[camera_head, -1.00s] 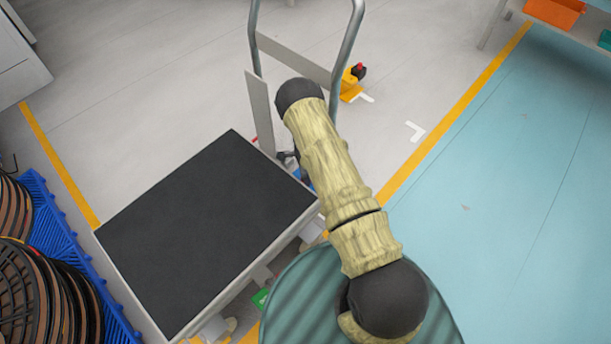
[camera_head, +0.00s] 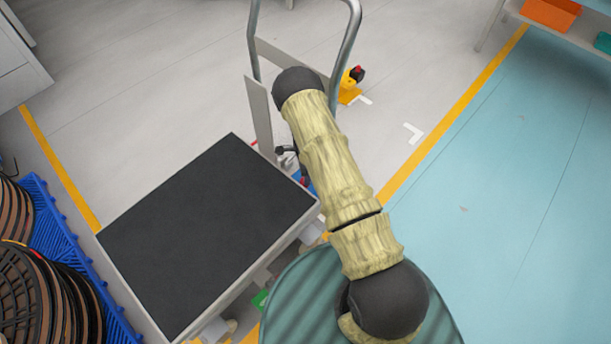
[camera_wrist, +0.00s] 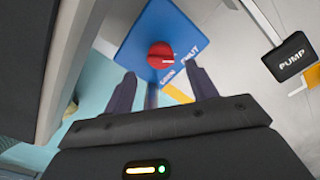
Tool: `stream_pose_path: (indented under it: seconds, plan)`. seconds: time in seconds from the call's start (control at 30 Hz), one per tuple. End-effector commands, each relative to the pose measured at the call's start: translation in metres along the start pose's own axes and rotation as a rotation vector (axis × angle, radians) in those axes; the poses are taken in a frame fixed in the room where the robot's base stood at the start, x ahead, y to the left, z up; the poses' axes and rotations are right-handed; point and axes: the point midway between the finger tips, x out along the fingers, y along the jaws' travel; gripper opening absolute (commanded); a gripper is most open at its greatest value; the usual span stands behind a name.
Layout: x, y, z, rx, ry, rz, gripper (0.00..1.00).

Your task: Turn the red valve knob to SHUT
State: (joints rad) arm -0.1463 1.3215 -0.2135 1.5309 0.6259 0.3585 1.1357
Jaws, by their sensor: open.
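The red valve knob (camera_wrist: 160,55) is round, with a short white mark on its face, and sits on a blue panel (camera_wrist: 140,32) in the wrist view. The words SHUT and OPEN are printed in white beside it; the mark points right, and I cannot tell its exact setting. My gripper (camera_wrist: 163,86) is open, its two dark fingers apart and pointing at the panel. The knob lies just beyond the fingertips, between their lines, and appears ungripped.
A black-topped trolley (camera_head: 205,240) with a grey metal handle (camera_head: 347,45) stands close to my arm. A black PUMP sign (camera_wrist: 291,57) is at the wrist view's right. Cable reels on a blue pallet (camera_head: 70,245) are at left. The teal floor (camera_head: 500,210) at right is clear.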

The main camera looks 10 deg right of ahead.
Motion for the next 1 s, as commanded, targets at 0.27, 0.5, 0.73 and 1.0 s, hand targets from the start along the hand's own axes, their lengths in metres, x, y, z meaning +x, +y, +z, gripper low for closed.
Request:
stream_pose_path:
  seconds: [0.27, 0.5, 0.73, 1.0]
  plan:
    - [-0.06, 0.0, 0.002, -0.003, 0.0, -0.002, 0.57]
    - [-0.106, 0.0, 0.001, -0.003, 0.0, -0.002, 0.57]
    - [-0.126, 0.0, 0.0, -0.001, 0.0, 0.0, 0.57]
    - [-0.126, 0.0, -0.001, 0.0, 0.0, 0.001, 0.57]
